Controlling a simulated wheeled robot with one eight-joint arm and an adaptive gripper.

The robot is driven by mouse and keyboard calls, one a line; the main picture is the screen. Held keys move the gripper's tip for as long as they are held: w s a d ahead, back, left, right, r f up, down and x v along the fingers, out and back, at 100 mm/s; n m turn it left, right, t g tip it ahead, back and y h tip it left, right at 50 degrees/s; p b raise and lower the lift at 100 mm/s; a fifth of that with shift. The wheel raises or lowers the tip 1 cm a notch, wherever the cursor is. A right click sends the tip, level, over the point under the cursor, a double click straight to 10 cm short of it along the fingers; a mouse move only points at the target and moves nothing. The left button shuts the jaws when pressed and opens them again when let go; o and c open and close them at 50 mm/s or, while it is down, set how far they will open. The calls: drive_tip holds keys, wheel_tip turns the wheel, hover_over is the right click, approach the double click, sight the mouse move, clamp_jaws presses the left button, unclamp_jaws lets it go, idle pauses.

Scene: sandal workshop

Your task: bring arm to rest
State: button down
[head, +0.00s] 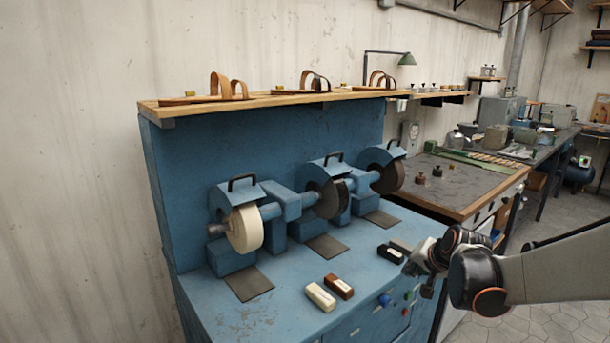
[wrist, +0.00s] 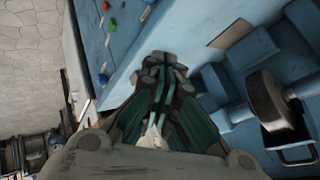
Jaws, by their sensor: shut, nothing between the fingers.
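My gripper (head: 412,270) is at the right front of the blue grinding bench (head: 265,312), close to the black bar (head: 390,254) in the head view. My arm reaches in from the right edge. In the wrist view my gripper (wrist: 165,65) has its dark green fingers together, with nothing between them. The blue bench top lies beyond the fingers there. The fingertips are small and partly hidden in the head view.
A cream bar (head: 321,297) and a brown bar (head: 338,287) lie on the bench top. A pale wheel (head: 244,228) and darker wheels stand behind. Sandals (head: 229,87) sit on the wooden shelf (head: 255,101). A workbench (head: 462,186) stands at right. Floor (head: 480,330) shows at lower right.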

drive_tip(key=s+a+r+n, duration=0.2)
drive_tip(key=s+a+r, duration=0.1)
drive_tip(key=s, duration=0.5)
drive_tip(key=s+a+r+n+g, duration=0.1)
drive_tip(key=s+a+r+n, duration=0.1)
drive_tip(key=s, duration=0.5)
drive_tip(key=s+a+r+n, duration=0.2)
drive_tip(key=s+a+r, duration=0.1)
drive_tip(key=s, duration=0.5)
drive_tip(key=s+a+f+n+h, duration=0.1)
drive_tip(key=s+f, duration=0.1)
drive_tip(key=s, duration=0.7)
drive_tip(key=shift+s+f+n+g, duration=0.2)
drive_tip(key=shift+f+n+g, duration=0.1)
drive_tip(key=shift+f, duration=0.05)
